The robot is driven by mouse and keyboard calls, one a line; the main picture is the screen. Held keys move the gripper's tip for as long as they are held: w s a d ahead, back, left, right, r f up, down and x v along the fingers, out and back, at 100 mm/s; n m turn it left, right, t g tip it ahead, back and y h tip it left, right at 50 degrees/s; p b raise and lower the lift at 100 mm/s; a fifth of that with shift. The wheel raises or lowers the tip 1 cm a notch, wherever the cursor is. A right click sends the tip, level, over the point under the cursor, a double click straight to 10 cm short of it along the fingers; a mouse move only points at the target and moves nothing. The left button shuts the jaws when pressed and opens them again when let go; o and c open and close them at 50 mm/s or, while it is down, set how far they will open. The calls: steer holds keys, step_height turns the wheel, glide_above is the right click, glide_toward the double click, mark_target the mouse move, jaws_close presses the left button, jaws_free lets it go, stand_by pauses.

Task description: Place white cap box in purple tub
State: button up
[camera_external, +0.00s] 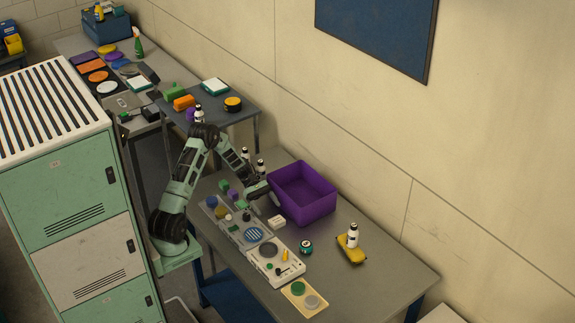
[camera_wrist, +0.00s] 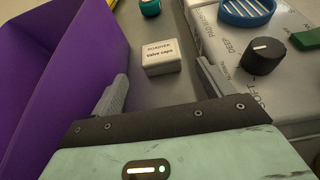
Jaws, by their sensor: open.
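My gripper (camera_wrist: 163,88) is open and empty, with one finger beside the tub wall and the other beside the grey panel.
A grey control panel (camera_external: 264,249) with knobs and a blue slotted disc (camera_wrist: 247,10) lies to the right of the box. A dark teal round item (camera_external: 306,246) and a yellow item with a white bottle (camera_external: 352,240) stand farther along. The table's right end is clear.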

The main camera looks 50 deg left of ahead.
steer(key=shift+o, duration=0.4)
steer(key=shift+v, duration=1.95)
